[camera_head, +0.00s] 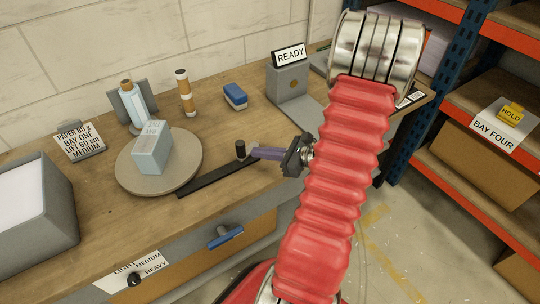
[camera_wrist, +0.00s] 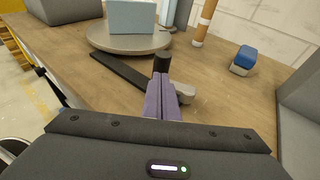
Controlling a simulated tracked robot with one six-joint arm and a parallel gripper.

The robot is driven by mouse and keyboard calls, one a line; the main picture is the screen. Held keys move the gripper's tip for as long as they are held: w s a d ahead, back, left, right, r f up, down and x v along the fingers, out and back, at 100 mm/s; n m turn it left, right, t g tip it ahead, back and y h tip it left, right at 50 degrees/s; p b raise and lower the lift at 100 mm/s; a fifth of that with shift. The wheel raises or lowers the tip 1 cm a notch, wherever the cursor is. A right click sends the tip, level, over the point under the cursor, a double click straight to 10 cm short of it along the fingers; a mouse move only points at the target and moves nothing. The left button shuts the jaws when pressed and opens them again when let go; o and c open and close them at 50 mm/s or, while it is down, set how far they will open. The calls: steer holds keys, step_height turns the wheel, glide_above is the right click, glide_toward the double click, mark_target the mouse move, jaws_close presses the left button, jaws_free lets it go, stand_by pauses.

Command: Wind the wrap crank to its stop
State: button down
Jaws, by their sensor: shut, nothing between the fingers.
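A light grey-blue block (camera_head: 151,150) stands on the turntable. My gripper (camera_head: 256,153) has purple fingers and comes in from the right, its tips close beside the knob.
A blue-and-white brush-like block (camera_head: 235,96), an orange-and-white cylinder (camera_head: 185,92) and a grey box with a READY sign (camera_head: 288,78) stand behind. A grey tray (camera_head: 38,212) is at left. A blue handle (camera_head: 225,236) and a black knob (camera_head: 134,279) are on the bench front.

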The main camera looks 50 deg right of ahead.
steer(key=shift+w+a, duration=0.2)
steer(key=shift+w, duration=0.35)
steer(key=shift+w+a, duration=0.15)
steer(key=shift+w, duration=0.35)
